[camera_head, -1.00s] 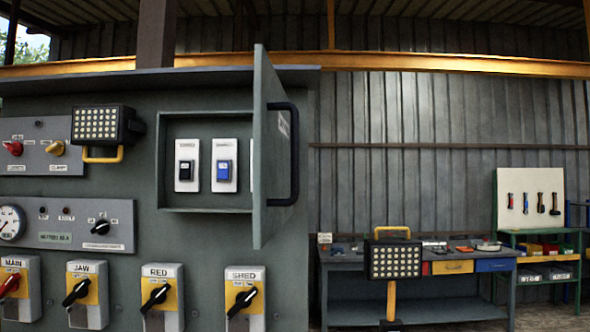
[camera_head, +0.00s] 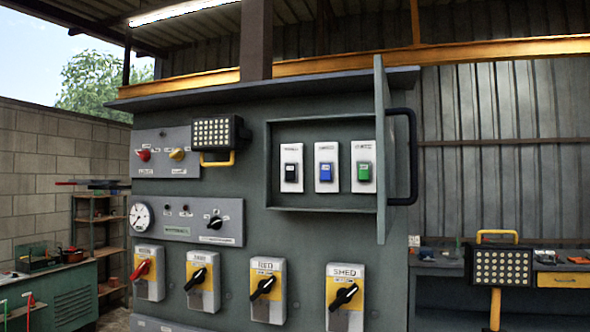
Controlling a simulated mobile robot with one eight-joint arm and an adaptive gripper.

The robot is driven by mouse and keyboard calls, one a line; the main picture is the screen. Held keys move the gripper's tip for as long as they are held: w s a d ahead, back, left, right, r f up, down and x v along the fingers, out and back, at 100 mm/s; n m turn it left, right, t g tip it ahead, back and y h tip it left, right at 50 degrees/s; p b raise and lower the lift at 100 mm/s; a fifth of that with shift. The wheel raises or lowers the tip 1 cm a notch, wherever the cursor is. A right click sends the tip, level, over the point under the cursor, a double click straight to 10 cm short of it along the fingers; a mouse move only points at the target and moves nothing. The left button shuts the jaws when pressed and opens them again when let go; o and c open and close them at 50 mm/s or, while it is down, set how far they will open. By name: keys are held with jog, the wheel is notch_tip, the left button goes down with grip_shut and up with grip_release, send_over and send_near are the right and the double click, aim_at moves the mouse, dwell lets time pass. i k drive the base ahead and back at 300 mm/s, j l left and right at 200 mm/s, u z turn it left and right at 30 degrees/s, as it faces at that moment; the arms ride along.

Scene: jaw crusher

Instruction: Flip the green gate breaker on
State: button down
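The green breaker (camera_head: 364,172) is the rightmost of three breakers in a recessed box of the grey control cabinet. It sits on a white plate, beside the blue breaker (camera_head: 325,172) and the black breaker (camera_head: 290,173). The box door (camera_head: 382,150) stands open, hinged at the right, seen nearly edge-on, with a black handle (camera_head: 412,155). The green breaker is fully visible just left of the door. The switch positions are too small to tell for certain. My gripper is not in view.
Rotary switches line the cabinet's lower front, including the RED switch (camera_head: 263,287) and the SHED switch (camera_head: 344,295). A lamp (camera_head: 217,132) juts out left of the box. A floodlight (camera_head: 497,267) stands at the lower right before a workbench. Shelves (camera_head: 98,230) stand far left.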

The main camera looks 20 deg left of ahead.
aim_at(363, 168)
jog(key=k+j+u, duration=0.1)
jog(key=j+u, duration=0.25)
jog(key=k+j+u, duration=0.1)
jog(key=u, duration=0.25)
jog(key=j, duration=0.1)
